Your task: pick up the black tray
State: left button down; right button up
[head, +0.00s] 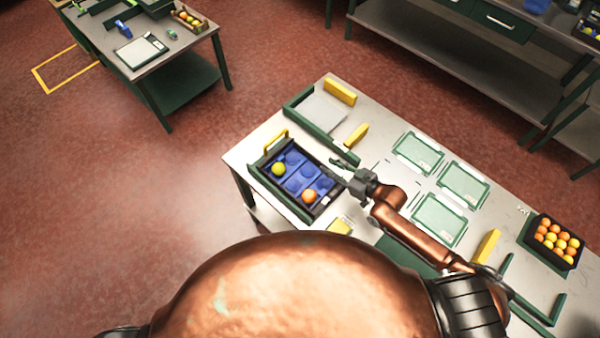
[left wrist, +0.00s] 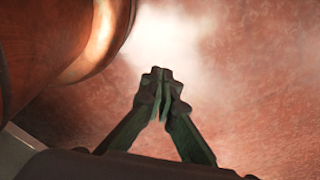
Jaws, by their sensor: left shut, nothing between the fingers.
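The black tray (head: 284,197) lies on the near left part of the table in the head view. My left gripper (left wrist: 163,96) shows only in the left wrist view, shut and empty above the red floor.
Green-framed clear panels (head: 464,186) lie right of the tray. A dark crate of oranges (head: 548,259) stands at the table's right end. A green-edged bay (head: 318,112) and yellow blocks (head: 340,92) are beyond the tray. Another table (head: 150,68) stands far left.

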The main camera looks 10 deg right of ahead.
aim_at(317, 159)
jog(key=shift+w+f, duration=0.25)
jog(key=shift+f, duration=0.25)
jog(key=shift+x, duration=1.25)
jog(key=x, duration=0.5)
jog(key=shift+w+d+f, duration=0.2)
jog(key=shift+w+f, duration=0.05)
jog(key=shift+c, duration=0.6)
grip_shut()
